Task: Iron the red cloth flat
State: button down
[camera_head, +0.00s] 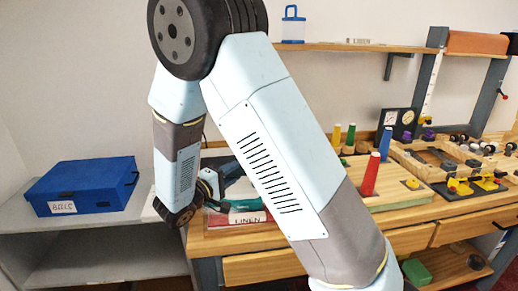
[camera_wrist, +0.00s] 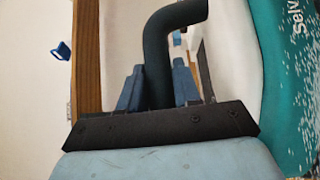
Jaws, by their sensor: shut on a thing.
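My gripper (camera_wrist: 158,90) is shut on the dark curved handle of an iron (camera_wrist: 157,55), with one blue finger on each side of it. In the wrist view, a teal surface with white specks and part of a word fills the right side. In the head view, the teal iron (camera_head: 222,204) is at the left end of the wooden counter, partly hidden by my arm. Red cloth (camera_head: 220,219) shows just below and beside it, by a white label reading LINEN. Most of the cloth is hidden, so I cannot tell how flat it lies or whether the iron touches it.
A blue box (camera_head: 85,187) labelled BILLS stands on the grey shelf at left. Red (camera_head: 370,175) and blue (camera_head: 385,143) cones stand on a wooden board to the right. Trays with small parts fill the counter's right side. A shelf (camera_head: 345,47) runs along the wall.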

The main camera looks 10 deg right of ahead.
jog(key=shift+a, duration=0.75)
jog(key=shift+d, duration=5.45)
notch_tip(320, 180, up, 8)
jog(key=shift+s, duration=0.35)
jog(key=shift+s+a, duration=0.1)
